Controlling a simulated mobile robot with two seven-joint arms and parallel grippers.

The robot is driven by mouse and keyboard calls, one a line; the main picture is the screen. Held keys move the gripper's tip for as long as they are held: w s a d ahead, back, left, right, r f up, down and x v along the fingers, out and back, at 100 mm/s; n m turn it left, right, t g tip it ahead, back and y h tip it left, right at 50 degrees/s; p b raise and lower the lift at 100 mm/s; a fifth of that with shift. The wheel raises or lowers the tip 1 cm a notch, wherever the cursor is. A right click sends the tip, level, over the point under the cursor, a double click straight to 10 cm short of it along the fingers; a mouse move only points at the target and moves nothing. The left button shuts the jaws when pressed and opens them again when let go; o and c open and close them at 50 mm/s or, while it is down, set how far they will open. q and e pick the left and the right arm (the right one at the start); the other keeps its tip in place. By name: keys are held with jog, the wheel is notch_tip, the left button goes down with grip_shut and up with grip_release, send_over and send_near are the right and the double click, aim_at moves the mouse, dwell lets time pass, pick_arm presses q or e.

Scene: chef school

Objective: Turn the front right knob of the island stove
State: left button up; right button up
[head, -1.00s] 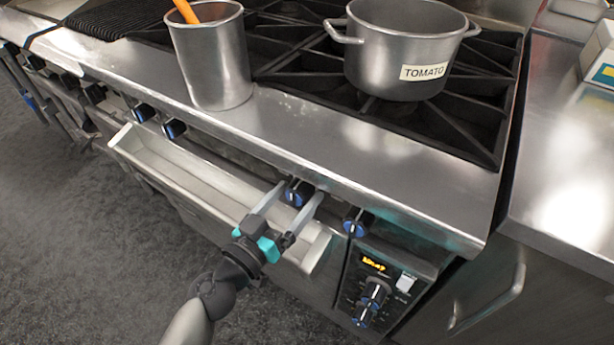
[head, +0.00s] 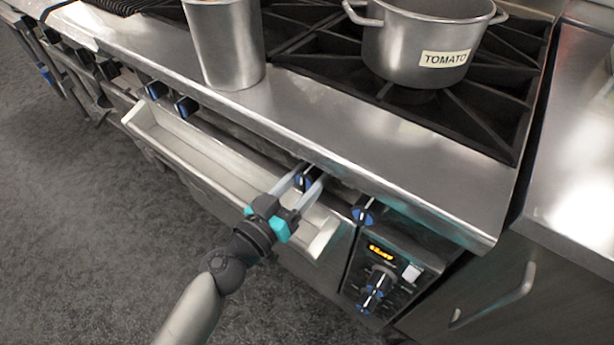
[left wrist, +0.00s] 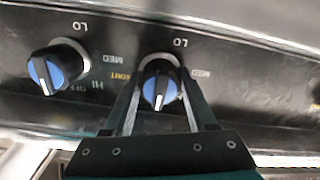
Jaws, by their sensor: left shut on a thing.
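The stove's front panel carries black knobs with blue faces. My left gripper (head: 307,180) has its two fingers on either side of one knob (head: 303,182), shut on it, below the front edge of the stove (head: 400,185). In the left wrist view this knob (left wrist: 160,90) sits between the fingers, its white pointer line roughly vertical in the picture. Another knob (head: 363,211) stands free to its right, at the right end of the row; it shows at the left in the upside-down left wrist view (left wrist: 55,68). My right gripper is not in view.
A pot labelled TOMATO (head: 415,45) and a steel container (head: 228,50) stand on the stove top. A long tray-like ledge (head: 205,160) runs below the knobs. A control panel with a lit display (head: 381,252) is at the lower right. Open floor lies at left.

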pick_arm(q)
jog(key=c, duration=0.4)
jog(key=shift+c, duration=0.2)
